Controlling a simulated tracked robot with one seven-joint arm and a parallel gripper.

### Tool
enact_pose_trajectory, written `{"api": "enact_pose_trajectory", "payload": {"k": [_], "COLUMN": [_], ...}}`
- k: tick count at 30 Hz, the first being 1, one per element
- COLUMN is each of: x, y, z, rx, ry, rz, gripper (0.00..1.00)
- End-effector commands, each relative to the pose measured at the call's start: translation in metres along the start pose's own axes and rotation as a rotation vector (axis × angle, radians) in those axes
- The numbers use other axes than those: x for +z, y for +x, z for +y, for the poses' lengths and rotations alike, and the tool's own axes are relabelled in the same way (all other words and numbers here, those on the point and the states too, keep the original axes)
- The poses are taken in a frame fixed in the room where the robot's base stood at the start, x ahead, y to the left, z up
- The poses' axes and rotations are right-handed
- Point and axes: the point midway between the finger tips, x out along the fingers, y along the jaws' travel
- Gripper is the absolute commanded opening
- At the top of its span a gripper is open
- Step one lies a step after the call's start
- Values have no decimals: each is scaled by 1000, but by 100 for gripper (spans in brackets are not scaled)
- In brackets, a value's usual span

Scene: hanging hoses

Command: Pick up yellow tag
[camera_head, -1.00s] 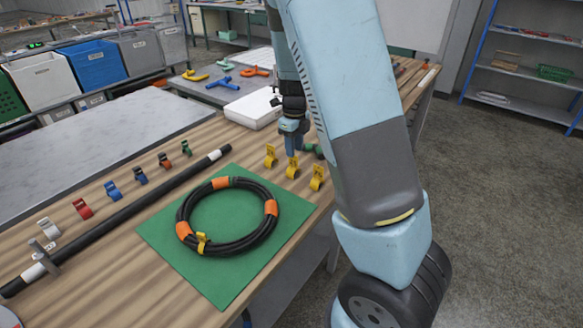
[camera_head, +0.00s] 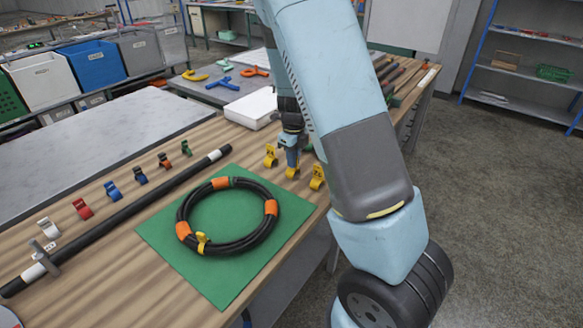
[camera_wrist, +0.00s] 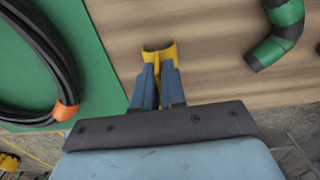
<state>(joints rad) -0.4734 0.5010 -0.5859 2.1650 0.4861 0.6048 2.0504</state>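Three yellow tags stand in a row on the wooden bench, right of the green mat: a left one (camera_head: 271,156), a middle one (camera_head: 292,173) and a right one (camera_head: 317,177). My gripper (camera_head: 291,160) points down at the middle tag and covers its upper part in the head view. In the wrist view, my gripper's blue fingers (camera_wrist: 158,75) are close together, with the yellow tag (camera_wrist: 158,52) between them. They look shut on its upright part. The tag still appears to rest on the bench.
A black hose coil (camera_head: 243,243) with orange bands and a yellow tag (camera_head: 202,240) lies on the green mat (camera_head: 160,232). A straight black hose (camera_head: 130,207) and several coloured clips lie left. A green hose piece (camera_wrist: 283,30) is right in the wrist view.

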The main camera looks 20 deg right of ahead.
Motion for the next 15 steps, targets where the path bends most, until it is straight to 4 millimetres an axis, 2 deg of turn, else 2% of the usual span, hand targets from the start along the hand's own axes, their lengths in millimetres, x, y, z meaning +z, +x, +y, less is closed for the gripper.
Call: {"api": "enact_pose_trajectory", "payload": {"k": [3, 15], "x": [0, 0], "y": [0, 0], "z": [0, 0], "rx": [0, 0], "ry": [0, -1], "rz": [0, 0], "gripper": [0, 0]}}
